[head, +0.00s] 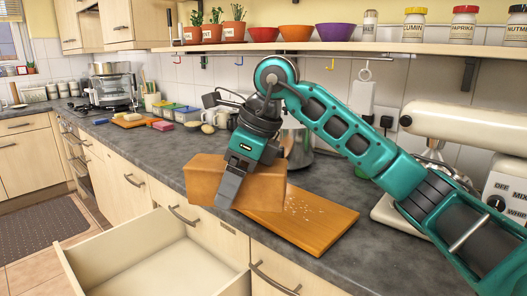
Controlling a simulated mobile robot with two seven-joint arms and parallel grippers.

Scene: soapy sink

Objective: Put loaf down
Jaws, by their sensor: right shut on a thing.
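A brown, box-shaped loaf (265,187) is in the middle of the head view, over the left end of an orange-brown wooden cutting board (325,222). My right gripper (230,188) comes down from above and is shut on the loaf, with a grey finger across its front face. The far finger is hidden behind the loaf. The loaf's left part extends past the board, above the counter edge. I cannot tell whether its underside touches the board. Pale crumbs lie on the board. My left gripper is not in view.
An open, empty drawer (160,258) juts out below the counter (365,190) at the front left. A cream stand mixer (455,125) stands at the right, and a metal pot (297,146) behind the board. A shelf (400,46) with bowls, plants and spice jars runs above.

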